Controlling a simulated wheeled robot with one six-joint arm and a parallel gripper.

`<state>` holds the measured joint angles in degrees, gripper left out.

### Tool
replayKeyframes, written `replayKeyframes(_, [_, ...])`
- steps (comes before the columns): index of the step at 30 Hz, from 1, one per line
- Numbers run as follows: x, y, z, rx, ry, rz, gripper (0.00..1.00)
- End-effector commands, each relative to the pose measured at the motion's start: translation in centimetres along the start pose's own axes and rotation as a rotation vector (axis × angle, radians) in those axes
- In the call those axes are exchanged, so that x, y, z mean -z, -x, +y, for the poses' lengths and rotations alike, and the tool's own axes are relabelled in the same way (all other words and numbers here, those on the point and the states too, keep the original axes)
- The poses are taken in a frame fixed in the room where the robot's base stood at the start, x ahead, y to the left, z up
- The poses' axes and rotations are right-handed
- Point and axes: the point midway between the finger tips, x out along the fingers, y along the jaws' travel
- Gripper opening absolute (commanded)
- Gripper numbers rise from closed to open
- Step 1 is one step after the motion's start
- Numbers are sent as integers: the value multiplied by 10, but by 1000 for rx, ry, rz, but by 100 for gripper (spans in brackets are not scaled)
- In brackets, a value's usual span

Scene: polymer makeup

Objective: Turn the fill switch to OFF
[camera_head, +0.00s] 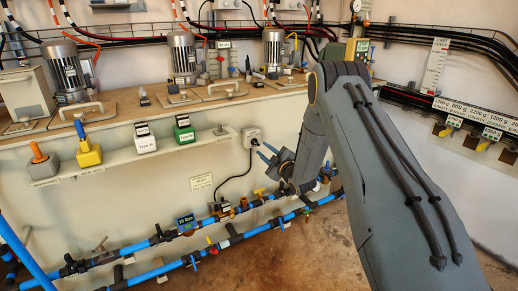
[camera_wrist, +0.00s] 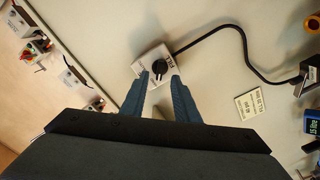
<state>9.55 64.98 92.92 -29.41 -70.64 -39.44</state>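The fill switch is a small white box with a round black knob, fixed to the pale panel. In the wrist view the switch (camera_wrist: 148,60) is near the upper middle, with lettering beside its black knob (camera_wrist: 159,67) and a black cable running off to the right. In the head view the switch (camera_head: 252,135) is right of the shelf. My gripper (camera_wrist: 160,77) is open, its two blue fingers apart with the knob between and just past their tips. In the head view my gripper (camera_head: 265,151) is just below and right of the switch. Contact and the knob's setting cannot be told.
A shelf (camera_head: 120,158) with several coloured containers sticks out left of the switch. Blue pipes (camera_head: 140,247) with valves and a small display (camera_head: 186,222) run below. A black cable (camera_head: 236,177) hangs from the switch. A small label (camera_wrist: 250,104) is on the panel.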

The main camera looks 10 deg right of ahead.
Motion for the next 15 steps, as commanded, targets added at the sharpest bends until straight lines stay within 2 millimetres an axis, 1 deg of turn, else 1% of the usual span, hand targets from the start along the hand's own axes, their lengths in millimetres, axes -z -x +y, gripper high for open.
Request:
replayKeyframes(1, [0, -9, 0, -1, 1, 2, 28])
replayKeyframes(6, [0, -33, -1, 1, 1, 1, 28])
replayKeyframes(10, [-1, -44, -1, 1, -1, -1, 28])
replayKeyframes(15, [0, -49, 0, 0, -1, -1, 28])
